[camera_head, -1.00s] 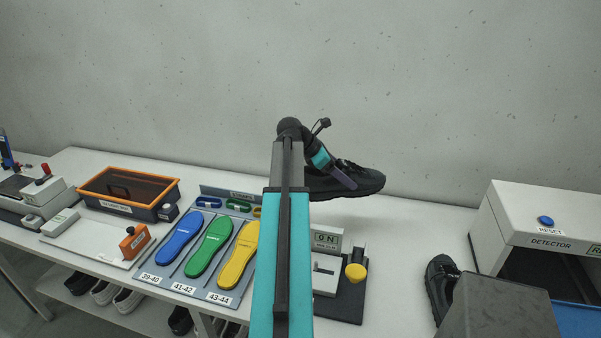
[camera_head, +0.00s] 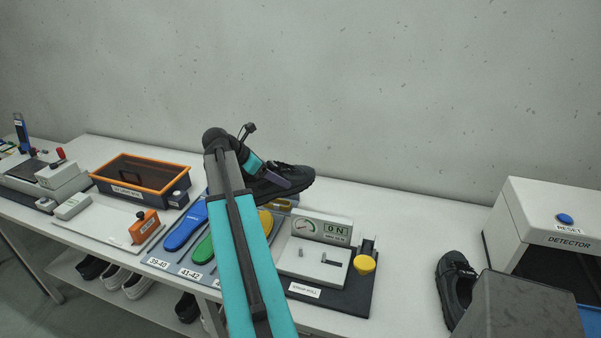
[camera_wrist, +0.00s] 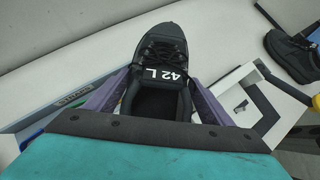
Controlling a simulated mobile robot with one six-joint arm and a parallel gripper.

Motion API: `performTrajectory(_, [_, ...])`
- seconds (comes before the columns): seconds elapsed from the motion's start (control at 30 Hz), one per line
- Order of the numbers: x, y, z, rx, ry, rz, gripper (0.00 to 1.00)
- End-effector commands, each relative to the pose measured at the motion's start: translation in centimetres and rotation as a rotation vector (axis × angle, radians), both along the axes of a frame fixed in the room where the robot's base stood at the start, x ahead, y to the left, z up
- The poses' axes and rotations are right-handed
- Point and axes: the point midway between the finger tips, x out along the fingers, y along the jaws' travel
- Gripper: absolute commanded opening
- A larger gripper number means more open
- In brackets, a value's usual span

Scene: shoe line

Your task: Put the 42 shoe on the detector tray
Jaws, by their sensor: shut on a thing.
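The black 42 shoe (camera_head: 288,178), its tongue marked "42 L" in the wrist view (camera_wrist: 158,72), hangs in my gripper (camera_head: 268,182) above the bench, over the back of the insole board. In the wrist view the purple fingers of my gripper (camera_wrist: 158,105) press on both sides of the shoe's heel opening, and its toe points away from me. The detector (camera_head: 555,225) is a white box at the right of the bench. Part of the blue detector tray (camera_head: 592,318) shows at the right edge, mostly hidden by a grey block.
A second black shoe (camera_head: 455,285) stands on the bench before the detector, beside a grey block (camera_head: 527,308). A gauge stand with a yellow knob (camera_head: 364,264) is right of my arm. Coloured insoles (camera_head: 186,226) and an orange-rimmed bin (camera_head: 140,172) are at left.

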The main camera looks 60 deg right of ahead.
Motion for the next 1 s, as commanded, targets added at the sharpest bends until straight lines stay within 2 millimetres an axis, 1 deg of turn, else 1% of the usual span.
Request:
performTrajectory(0.03, [1.6, 1.2, -0.4, 0.0, 0.001, 0.03, 0.35])
performTrajectory(0.1, [3.4, 2.6, -0.9, 0.0, 0.001, 0.066, 0.35])
performTrajectory(0.27, [7.4, 6.1, -1.8, 0.003, 0.002, 0.151, 0.35])
performTrajectory(0.5, [12.9, 11.8, -3.2, 0.006, 0.002, 0.28, 0.35])
performTrajectory(0.67, [16.1, 16.0, -4.1, 0.007, 0.001, 0.368, 0.35])
performTrajectory(0.7, [16.9, 17.1, -4.3, 0.007, 0.001, 0.39, 0.35])
performTrajectory(0.87, [19.5, 21.5, -5.3, 0.009, 0.001, 0.479, 0.35])
performTrajectory(1.0, [21.6, 25.5, -6.1, 0.01, 0.001, 0.56, 0.35])
